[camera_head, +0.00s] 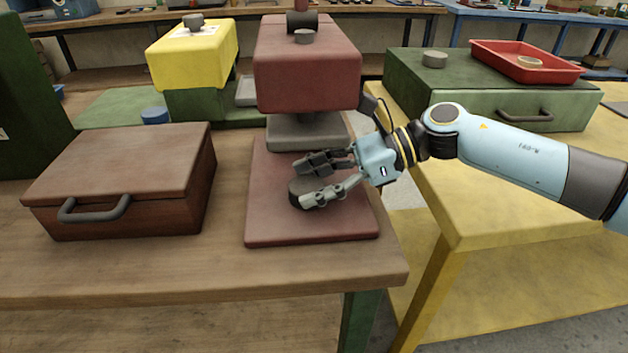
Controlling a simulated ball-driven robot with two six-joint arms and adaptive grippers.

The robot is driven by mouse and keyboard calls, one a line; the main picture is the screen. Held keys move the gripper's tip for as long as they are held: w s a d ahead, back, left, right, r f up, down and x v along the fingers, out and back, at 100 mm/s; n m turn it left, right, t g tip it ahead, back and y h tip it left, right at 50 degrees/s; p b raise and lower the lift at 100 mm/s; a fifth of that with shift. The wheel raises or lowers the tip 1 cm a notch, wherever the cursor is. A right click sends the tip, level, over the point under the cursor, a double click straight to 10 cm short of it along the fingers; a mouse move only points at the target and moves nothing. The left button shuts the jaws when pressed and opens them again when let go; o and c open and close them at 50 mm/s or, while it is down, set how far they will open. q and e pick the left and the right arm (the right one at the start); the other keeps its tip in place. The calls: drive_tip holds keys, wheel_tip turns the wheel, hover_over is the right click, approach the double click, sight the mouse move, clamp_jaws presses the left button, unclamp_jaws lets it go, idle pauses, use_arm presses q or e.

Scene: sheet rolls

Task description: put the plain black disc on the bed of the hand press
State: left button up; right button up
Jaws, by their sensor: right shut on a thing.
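The dark red hand press (305,75) stands at the back middle of the wooden table. Its flat red bed (270,222) reaches forward from under the grey ram block. My right gripper (302,185) comes in from the right over the bed. Its fingers are closed around the plain black disc (297,192), which is partly hidden by them. The disc is low over the middle of the bed; I cannot tell whether it touches it. My left gripper is not in view.
A brown case (130,180) with a grey handle lies left of the bed. A yellow-topped machine (190,55) and a blue disc (155,116) are behind it. A green case (470,95) with a red tray (490,62) and a grey disc (435,59) stands at the right.

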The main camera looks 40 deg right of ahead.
drive_tip(key=shift+f, duration=0.2)
drive_tip(key=o, duration=1.3)
drive_tip(key=shift+r, duration=0.1)
drive_tip(key=shift+c, duration=0.2)
drive_tip(key=shift+r, duration=0.1)
drive_tip(key=shift+s+d, duration=0.15)
drive_tip(key=p+v, duration=0.2)
drive_tip(key=v, duration=0.9)
drive_tip(key=shift+s+d+r, duration=0.1)
drive_tip(key=shift+d+r, duration=0.1)
drive_tip(key=shift+d, duration=0.1)
